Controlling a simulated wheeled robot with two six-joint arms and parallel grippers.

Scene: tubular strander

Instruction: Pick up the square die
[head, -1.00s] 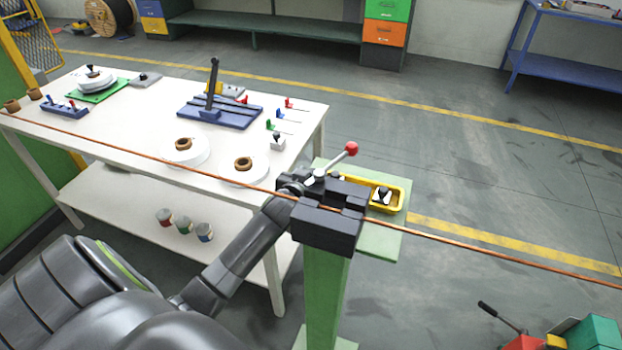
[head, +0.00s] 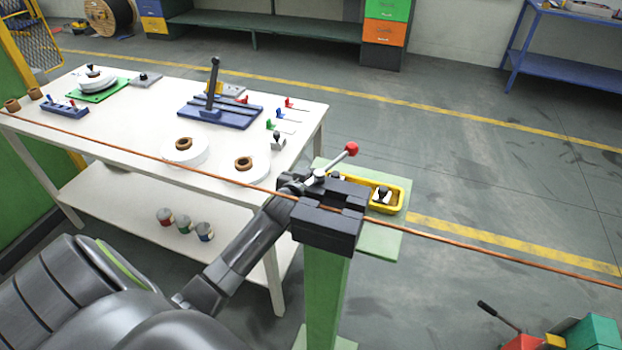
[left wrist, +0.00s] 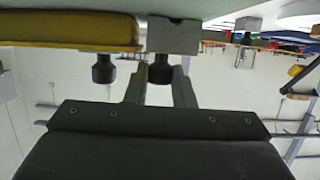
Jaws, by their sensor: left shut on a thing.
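In the left wrist view, which looks upside down, a grey block with a notch (left wrist: 173,37) and a black knob (left wrist: 160,73) looks like the square die. My left gripper (left wrist: 161,86) is shut on the knob, one finger on each side. The block appears at or very near the pale green surface, beside the yellow tray (left wrist: 70,29). In the head view, my left gripper (head: 292,187) is behind the dark clamp block (head: 326,228); its fingertips and the held block are hidden there. My right gripper is not in view.
The yellow tray (head: 400,196) holds a black-knobbed piece (head: 382,194). A red-knobbed lever (head: 350,150) rises beside my gripper. A copper wire (head: 450,240) crosses the clamp. Another knobbed block (head: 278,142) stands on the white table (head: 130,125). Floor right of the tray is clear.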

